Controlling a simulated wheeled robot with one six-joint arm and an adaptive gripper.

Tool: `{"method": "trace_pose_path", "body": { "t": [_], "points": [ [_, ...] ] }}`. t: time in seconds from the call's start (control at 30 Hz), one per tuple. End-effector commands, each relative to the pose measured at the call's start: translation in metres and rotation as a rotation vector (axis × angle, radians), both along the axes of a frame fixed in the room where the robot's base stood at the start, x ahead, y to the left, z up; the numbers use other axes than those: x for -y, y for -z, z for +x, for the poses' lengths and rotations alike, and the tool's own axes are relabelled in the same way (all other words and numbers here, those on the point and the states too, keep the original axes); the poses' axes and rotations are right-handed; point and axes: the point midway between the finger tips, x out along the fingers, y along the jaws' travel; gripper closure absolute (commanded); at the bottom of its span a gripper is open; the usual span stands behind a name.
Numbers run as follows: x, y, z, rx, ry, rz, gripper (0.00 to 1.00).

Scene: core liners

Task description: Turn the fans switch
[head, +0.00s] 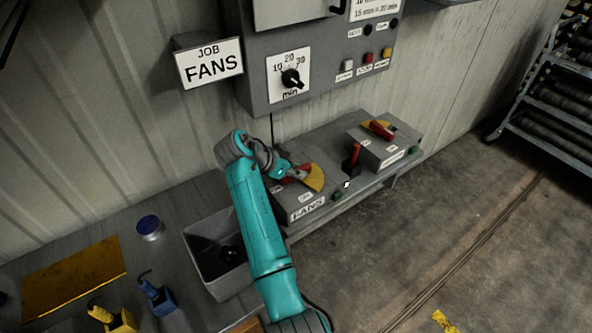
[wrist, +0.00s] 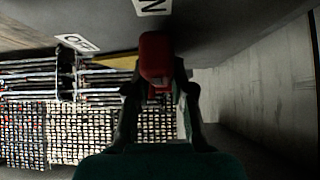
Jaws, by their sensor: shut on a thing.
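The fans switch is a grey box with a front label reading FANS (head: 307,207) and a yellow sector plate (head: 315,177) on top, in the head view. Its red handle (wrist: 156,58) shows in the wrist view between my fingers. My gripper (wrist: 158,85) is shut on this red handle. In the head view my gripper (head: 297,172) is over the box top, and the handle is mostly hidden behind it. An ON label (wrist: 152,6) and an OFF label (wrist: 77,43) show in the wrist view.
A second switch with a red handle (head: 381,130) stands to the right, with an upright red lever (head: 354,157) between. A JOB FANS sign (head: 209,64) and a control panel with a timer dial (head: 290,78) are behind. A grey bin (head: 204,268) stands left of my arm.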

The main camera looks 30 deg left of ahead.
Motion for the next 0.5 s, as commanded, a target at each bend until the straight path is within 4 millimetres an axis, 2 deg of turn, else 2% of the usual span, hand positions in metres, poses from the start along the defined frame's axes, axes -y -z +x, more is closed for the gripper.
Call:
{"method": "trace_pose_path", "body": {
  "t": [0.03, 0.07, 0.13, 0.5],
  "points": [
    [0.0009, 0.0018, -0.0006, -0.003, 0.002, -0.001, 1.0],
    [0.0009, 0.0018, -0.0006, -0.003, 0.002, -0.001, 0.7],
    [0.0009, 0.0017, -0.0005, -0.003, 0.002, -0.001, 0.52],
    [-0.0012, -0.0016, -0.0019, -0.001, 0.0, 0.001, 0.52]
  ]
}}
